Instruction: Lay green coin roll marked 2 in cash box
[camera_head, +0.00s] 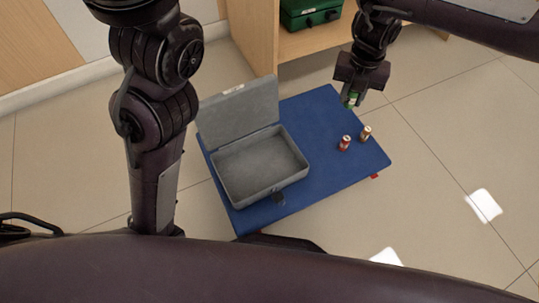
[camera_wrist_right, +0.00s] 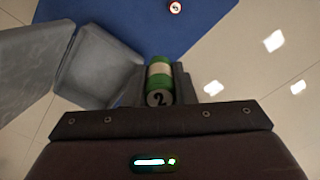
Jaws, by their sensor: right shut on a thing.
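The green coin roll (camera_head: 352,99) is in my right gripper (camera_head: 354,93), held above the far right part of the blue mat. In the right wrist view the roll (camera_wrist_right: 160,76) sits between the two fingers, with a 2 on its pale end. The fingers are shut on it. The grey cash box (camera_head: 230,192) stands on the left part of the mat with its lid raised, and its inside looks empty. The box is to the left of the gripper and apart from it. My left arm shows at the left, but its gripper is not visible.
A red coin roll (camera_head: 344,143) and an orange-brown roll (camera_head: 366,133) stand upright on the right part of the blue mat (camera_head: 310,110). A green box (camera_head: 311,14) sits on a wooden shelf behind. The mat between the cash box and the rolls is clear.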

